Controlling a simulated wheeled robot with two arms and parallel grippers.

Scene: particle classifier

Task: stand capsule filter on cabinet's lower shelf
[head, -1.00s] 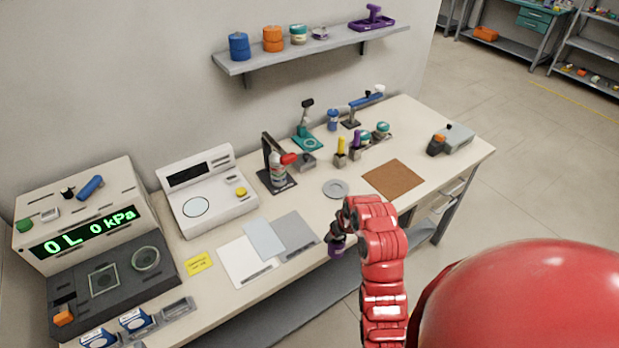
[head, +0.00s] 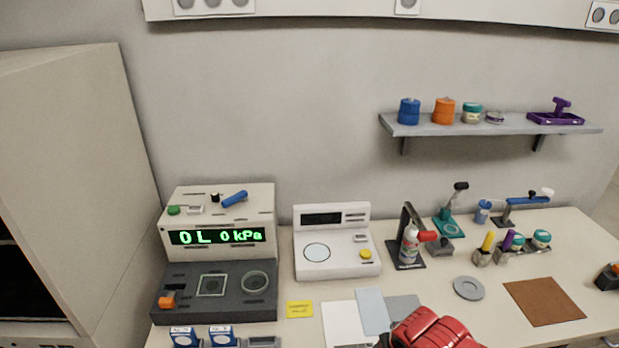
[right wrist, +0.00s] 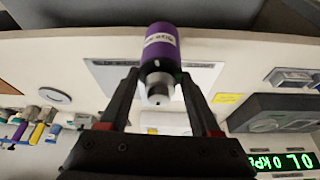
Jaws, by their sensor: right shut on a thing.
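My right gripper (right wrist: 160,84) is shut on a purple cylinder with a white label and a grey end, which I take for the capsule filter (right wrist: 160,48). Both show in the right wrist view, the filter between the fingertips with its labelled end beyond them. In the head view only part of my red right arm shows at the bottom; the gripper and filter are out of that picture. A tall beige cabinet (head: 75,130) stands at the left of the head view, with a dark opening low at the left edge. Its lower shelf cannot be made out. My left gripper is not in view.
The workbench (head: 400,290) carries a pressure display unit (head: 222,250), a white balance-like device (head: 335,250), a grey disc (head: 468,288) and a brown mat (head: 543,301). A wall shelf (head: 480,125) holds several small items. The display unit stands close to the cabinet side.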

